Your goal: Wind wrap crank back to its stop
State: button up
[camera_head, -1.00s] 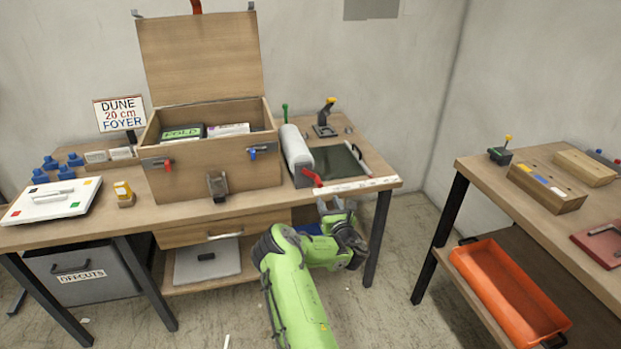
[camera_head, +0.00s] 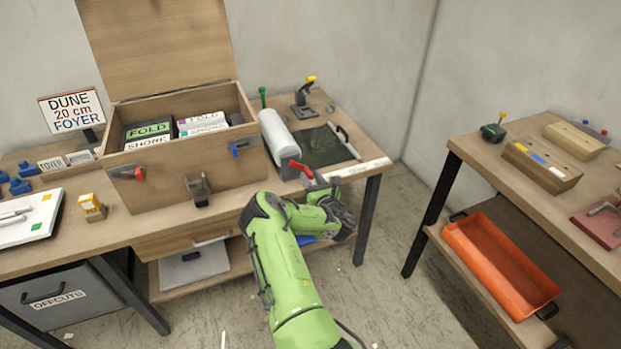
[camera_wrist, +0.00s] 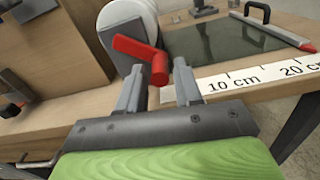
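The wrap roll (camera_head: 278,133) is a white cylinder in a grey holder on the table, right of the wooden chest. Its red crank (camera_head: 301,168) sits at the roll's near end. In the wrist view the red crank (camera_wrist: 140,54) has an arm slanting down right to a round knob. My gripper (camera_wrist: 158,75) is open, with one grey finger on each side of the knob. I cannot tell whether either finger touches it. In the head view my gripper (camera_head: 312,182) is at the table's front edge, partly hidden by my green wrist.
A dark mat (camera_head: 331,144) and a ruler strip (camera_head: 361,169) lie right of the roll. The wooden chest (camera_head: 195,172) stands open to the left. A drawer (camera_head: 195,240) is under the tabletop. A second table with an orange tray (camera_head: 495,262) stands to the right.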

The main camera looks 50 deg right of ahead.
grip_shut()
jog(key=shift+w+f, duration=0.1)
